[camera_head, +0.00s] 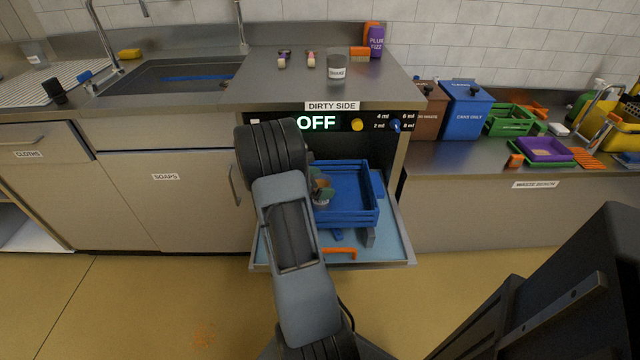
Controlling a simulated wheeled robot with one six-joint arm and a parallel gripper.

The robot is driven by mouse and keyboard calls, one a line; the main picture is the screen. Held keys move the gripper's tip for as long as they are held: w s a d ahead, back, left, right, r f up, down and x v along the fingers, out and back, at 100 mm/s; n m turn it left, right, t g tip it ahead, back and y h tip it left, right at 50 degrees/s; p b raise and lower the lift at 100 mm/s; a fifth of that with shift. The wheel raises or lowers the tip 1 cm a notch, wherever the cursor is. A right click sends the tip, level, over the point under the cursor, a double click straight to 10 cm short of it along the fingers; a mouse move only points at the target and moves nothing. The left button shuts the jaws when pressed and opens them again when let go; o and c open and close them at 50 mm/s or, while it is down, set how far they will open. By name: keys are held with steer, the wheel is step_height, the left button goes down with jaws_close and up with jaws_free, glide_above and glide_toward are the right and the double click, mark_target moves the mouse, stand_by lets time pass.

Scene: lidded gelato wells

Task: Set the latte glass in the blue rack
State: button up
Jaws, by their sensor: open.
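The blue rack (368,218) sits on the open dishwasher door. My gripper (322,190) is inside or just above the left part of the rack, partly hidden by my arm. Its jaws are open. A small cup-like thing with a brownish top (321,201) shows at the fingertips within the rack's outline; it may be the latte glass. Its base is hidden, so I cannot tell whether it rests on the rack floor. A grey cup with a white label (337,70) stands upright on the counter above; I cannot read the label surely.
The panel above reads OFF. Brown and blue bins (466,108) stand at right; a sink (170,78) is at left.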

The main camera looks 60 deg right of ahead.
steer(key=shift+r, duration=0.25)
steer(key=p+v, duration=0.3)
steer(key=v, duration=0.9)
steer(key=s+a+r+m+t+y, duration=0.2)
steer(key=a+m+t+y, duration=0.1)
steer(key=a, duration=0.7)
steer(key=s+a+r+m+t+y, duration=0.3)
steer(key=a+m+y, duration=0.1)
steer(key=a, duration=0.6)
steer(key=s+a+r+m+t+y, duration=0.2)
steer(key=a+m+t+y, duration=0.2)
steer(key=a, duration=0.6)
steer(key=shift+s+a+r+m, duration=0.15)
steer(key=shift+s+r+m, duration=0.1)
steer(key=shift+m, duration=0.05)
